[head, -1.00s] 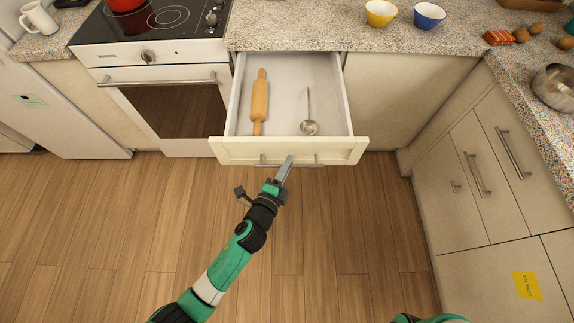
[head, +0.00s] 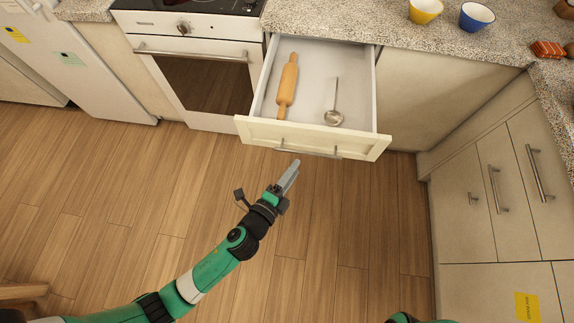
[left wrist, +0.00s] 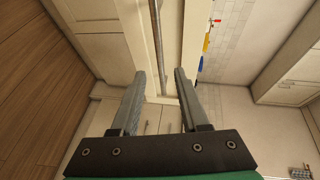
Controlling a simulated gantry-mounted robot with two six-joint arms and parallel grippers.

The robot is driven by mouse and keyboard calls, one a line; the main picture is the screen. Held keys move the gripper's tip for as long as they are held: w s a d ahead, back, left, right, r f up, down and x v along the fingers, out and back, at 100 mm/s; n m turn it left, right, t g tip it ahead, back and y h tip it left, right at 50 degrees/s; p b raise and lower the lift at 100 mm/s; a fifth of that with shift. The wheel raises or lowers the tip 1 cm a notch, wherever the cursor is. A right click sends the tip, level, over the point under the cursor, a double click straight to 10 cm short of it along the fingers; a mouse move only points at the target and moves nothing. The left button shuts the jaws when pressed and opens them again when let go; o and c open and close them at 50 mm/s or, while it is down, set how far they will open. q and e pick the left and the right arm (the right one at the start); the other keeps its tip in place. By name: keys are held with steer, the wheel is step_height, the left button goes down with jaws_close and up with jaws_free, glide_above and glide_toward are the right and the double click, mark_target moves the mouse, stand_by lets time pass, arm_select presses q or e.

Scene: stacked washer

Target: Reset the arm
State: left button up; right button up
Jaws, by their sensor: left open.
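My left gripper (head: 289,176) is open and empty in front of the pulled-out drawer (head: 312,138). It is a little below the drawer front and apart from its bar handle (head: 308,152). In the left wrist view the two fingers of my left gripper (left wrist: 160,83) stand apart, with the bar handle (left wrist: 156,45) beyond them and nothing between them. A wooden rolling pin (head: 288,80) and a metal ladle (head: 334,116) lie in the drawer. A small green part of my right arm shows at the bottom edge of the head view. Its gripper is out of view.
A white oven (head: 190,45) stands left of the drawer, and a fridge (head: 90,75) further left. Cabinets with bar handles (head: 480,190) close off the right.

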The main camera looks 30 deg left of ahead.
arm_select(q)
steer(key=s, duration=0.3)
steer(key=shift+s+r, duration=0.25)
steer(key=shift+r, duration=0.1)
